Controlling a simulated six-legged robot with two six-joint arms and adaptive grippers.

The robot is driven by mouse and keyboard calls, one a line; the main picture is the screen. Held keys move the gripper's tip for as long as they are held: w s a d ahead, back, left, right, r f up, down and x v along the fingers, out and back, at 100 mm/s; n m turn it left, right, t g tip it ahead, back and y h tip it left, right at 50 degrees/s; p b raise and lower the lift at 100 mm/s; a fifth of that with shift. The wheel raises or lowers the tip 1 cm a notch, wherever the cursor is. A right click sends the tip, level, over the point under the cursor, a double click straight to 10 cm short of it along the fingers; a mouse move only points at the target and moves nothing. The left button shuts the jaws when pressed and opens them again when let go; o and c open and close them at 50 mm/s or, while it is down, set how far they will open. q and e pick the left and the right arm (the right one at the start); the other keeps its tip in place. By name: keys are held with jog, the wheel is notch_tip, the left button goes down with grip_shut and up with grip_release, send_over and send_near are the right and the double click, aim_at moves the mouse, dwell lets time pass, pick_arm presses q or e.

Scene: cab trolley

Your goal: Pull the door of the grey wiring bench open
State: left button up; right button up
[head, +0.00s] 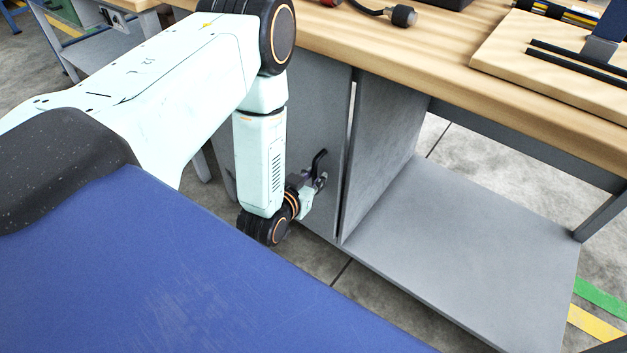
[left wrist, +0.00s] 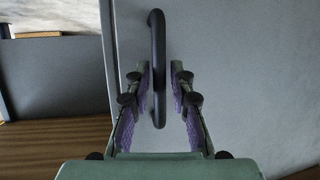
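The grey wiring bench has a wooden top (head: 420,50) and a grey door (head: 312,110) below it on the left. The door stands upright, with a narrow bright slit along its right edge; I cannot tell if it is slightly ajar. Its black bar handle (head: 320,158) is partly hidden by my left gripper (head: 312,186). In the left wrist view the handle (left wrist: 158,50) runs between the two open fingers of my left gripper (left wrist: 161,78), with a small gap visible on each side. My right gripper is not in view.
Right of the door is an open bay with a grey bottom shelf (head: 470,260). A cable with a black plug (head: 403,15) and a wooden board (head: 560,60) lie on the top. Another bench (head: 105,45) stands at the back left. Concrete floor shows below the door.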

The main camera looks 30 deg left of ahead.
pick_arm(q)
jog(key=shift+w, duration=0.35)
jog(key=shift+c, duration=0.4)
grip_shut()
